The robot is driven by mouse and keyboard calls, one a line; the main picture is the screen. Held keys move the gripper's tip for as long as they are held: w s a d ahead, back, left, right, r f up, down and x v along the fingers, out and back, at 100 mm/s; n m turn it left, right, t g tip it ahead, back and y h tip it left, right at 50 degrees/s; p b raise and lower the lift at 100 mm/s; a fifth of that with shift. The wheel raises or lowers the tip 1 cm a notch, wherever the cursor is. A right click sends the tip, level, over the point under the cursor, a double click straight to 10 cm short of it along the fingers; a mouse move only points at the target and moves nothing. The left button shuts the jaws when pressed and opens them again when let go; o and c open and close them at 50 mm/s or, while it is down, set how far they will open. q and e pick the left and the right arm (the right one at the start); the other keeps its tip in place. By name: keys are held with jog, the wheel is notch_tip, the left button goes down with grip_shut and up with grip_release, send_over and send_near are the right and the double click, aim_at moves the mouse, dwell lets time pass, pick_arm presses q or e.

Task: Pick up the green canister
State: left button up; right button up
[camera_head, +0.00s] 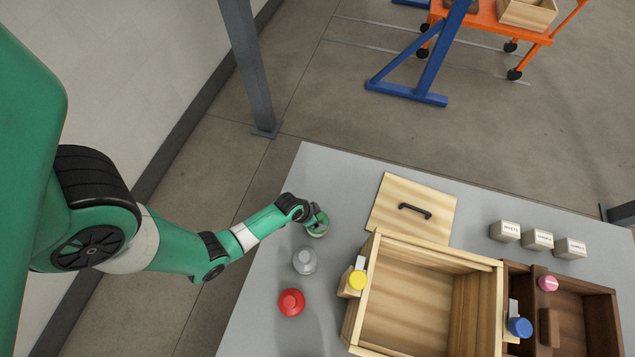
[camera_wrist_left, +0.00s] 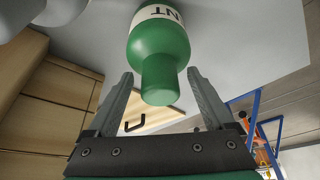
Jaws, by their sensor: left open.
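The green canister (camera_head: 318,231) stands on the grey table near its left edge, partly hidden by my left gripper (camera_head: 316,215) in the head view. In the left wrist view the canister (camera_wrist_left: 158,52) shows a white label and a narrow green neck. My left gripper (camera_wrist_left: 160,76) is open there, one finger on each side of the neck, with visible gaps. My right gripper is not in view.
A grey canister (camera_head: 304,261) and a red canister (camera_head: 291,302) stand close by along the table's left side. A wooden lid with a black handle (camera_head: 416,209) and an open wooden box (camera_head: 374,296) lie to the right. Small labelled blocks (camera_head: 537,239) sit farther right.

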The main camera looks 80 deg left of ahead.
pick_arm(q)
jog(key=shift+s, duration=0.1)
grip_shut()
dwell(0.5)
